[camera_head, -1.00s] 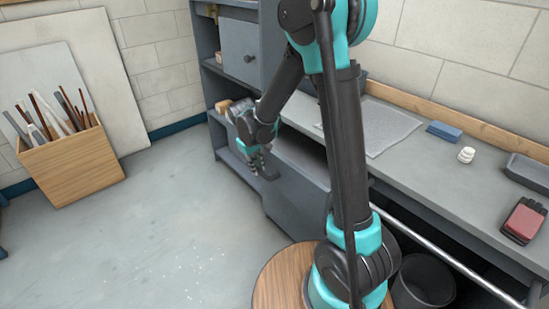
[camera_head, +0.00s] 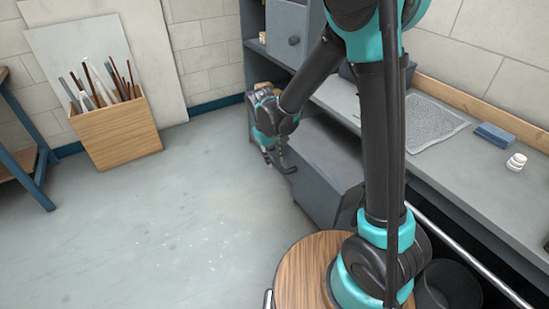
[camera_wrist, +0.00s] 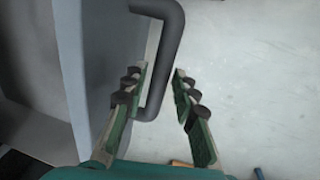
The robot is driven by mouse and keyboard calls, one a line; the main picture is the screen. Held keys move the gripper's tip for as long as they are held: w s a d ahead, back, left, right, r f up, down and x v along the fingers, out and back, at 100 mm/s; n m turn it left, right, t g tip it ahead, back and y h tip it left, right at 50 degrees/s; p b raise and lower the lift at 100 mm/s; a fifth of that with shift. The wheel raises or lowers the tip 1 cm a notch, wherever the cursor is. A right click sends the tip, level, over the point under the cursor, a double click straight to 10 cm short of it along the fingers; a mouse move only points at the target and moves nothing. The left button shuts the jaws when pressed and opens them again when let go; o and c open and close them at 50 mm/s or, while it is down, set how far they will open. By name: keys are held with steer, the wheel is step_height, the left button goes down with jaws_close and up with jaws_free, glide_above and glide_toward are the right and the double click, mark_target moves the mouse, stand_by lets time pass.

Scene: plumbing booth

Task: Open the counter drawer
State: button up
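The grey counter drawer (camera_head: 318,185) stands out from under the counter, showing a dark grey area behind its front. My gripper (camera_head: 278,162) is at the drawer's front, on its left side in the head view. In the wrist view, the dark bar handle (camera_wrist: 166,50) bends out from the grey drawer front (camera_wrist: 88,65). The handle's bar reaches in between the two fingers of my gripper (camera_wrist: 158,92). It lies close to the left finger, and a gap shows to the right finger. I cannot tell whether the left finger touches it.
The grey counter (camera_head: 445,165) holds a mat (camera_head: 430,122), a blue block (camera_head: 495,135) and a white item (camera_head: 516,162). A wooden box of rods (camera_head: 118,135) stands by the wall. A black bin (camera_head: 448,288) is at lower right. The floor (camera_head: 190,220) left of the drawer is clear.

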steer(key=shift+o, duration=0.6)
step_height(320, 180, up, 12)
steer(key=s+a, duration=0.1)
steer(key=shift+s+a, duration=0.15)
steer(key=shift+a, duration=0.2)
steer(key=shift+s+f, duration=0.1)
steer(key=shift+f, duration=0.05)
